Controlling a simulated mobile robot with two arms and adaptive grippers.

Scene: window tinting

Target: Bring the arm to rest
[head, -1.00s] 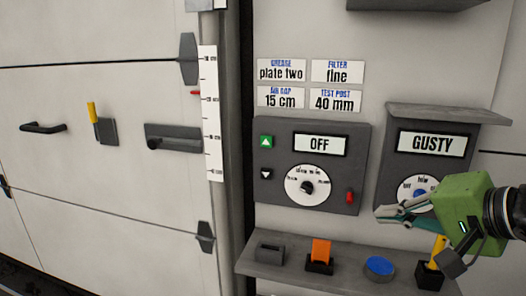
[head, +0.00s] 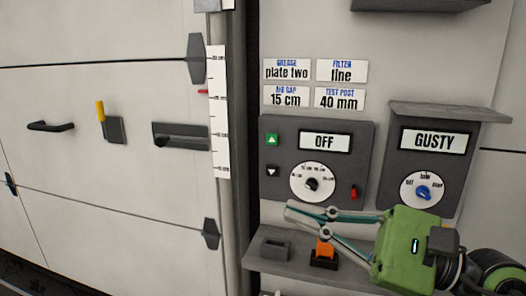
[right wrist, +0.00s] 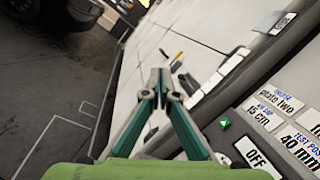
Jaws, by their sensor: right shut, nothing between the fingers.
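My right gripper (head: 289,209) has a green body and grey-and-teal fingers. In the head view it reaches in from the lower right and points left, in front of the shelf and below the grey control box. In the right wrist view its fingers (right wrist: 160,75) meet at the tips with nothing between them. It hides part of the shelf, including where the blue disc and the yellow-handled item stood. My left gripper is in neither view.
A control box (head: 349,191) reads OFF, and a second box (head: 459,174) reads GUSTY under a hood (head: 448,112). The shelf (head: 262,278) holds a grey block (head: 275,249) and an orange item (head: 324,249). A panelled door (head: 100,215) with handles stands left; open floor (right wrist: 50,115) shows in the wrist view.

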